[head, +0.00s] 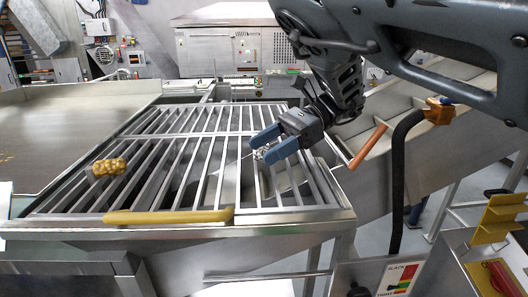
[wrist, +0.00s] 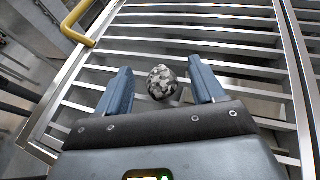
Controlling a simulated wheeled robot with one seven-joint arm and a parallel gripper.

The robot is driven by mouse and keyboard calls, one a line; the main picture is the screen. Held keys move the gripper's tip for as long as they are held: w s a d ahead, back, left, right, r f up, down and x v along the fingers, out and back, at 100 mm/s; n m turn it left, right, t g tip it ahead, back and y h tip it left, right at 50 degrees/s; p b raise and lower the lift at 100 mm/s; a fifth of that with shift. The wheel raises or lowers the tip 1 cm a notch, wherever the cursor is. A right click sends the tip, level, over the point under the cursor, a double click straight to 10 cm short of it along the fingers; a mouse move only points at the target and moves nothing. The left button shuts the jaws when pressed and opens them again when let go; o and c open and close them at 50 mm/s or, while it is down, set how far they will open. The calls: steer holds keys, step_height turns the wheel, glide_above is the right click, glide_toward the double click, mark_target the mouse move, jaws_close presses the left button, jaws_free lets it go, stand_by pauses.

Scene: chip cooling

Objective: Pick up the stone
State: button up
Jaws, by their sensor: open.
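The stone (wrist: 161,82) is a rounded, mottled grey and white lump in the wrist view. It sits between the two blue fingers of my gripper (wrist: 159,66), with a gap showing on each side. In the head view my gripper (head: 258,150) is low over the right part of the metal grate (head: 200,123), its fingers apart. Only a small speckled bit of the stone shows there between the fingers; the rest is hidden. I cannot tell whether the stone rests on the bars or a little below them.
A knobbly golden-brown lump (head: 109,167) lies on the grate's left side. A yellow handle (head: 168,216) runs along the front edge. An orange bar (head: 368,146) and metal chute stand right of the grate. The grate's middle is clear, with open slots between bars.

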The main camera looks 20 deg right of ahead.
steer(key=shift+a+f, duration=0.3)
steer(key=shift+a, duration=0.25)
steer(key=shift+c, duration=0.4)
steer(key=c, duration=1)
steer(key=shift+c, duration=0.2)
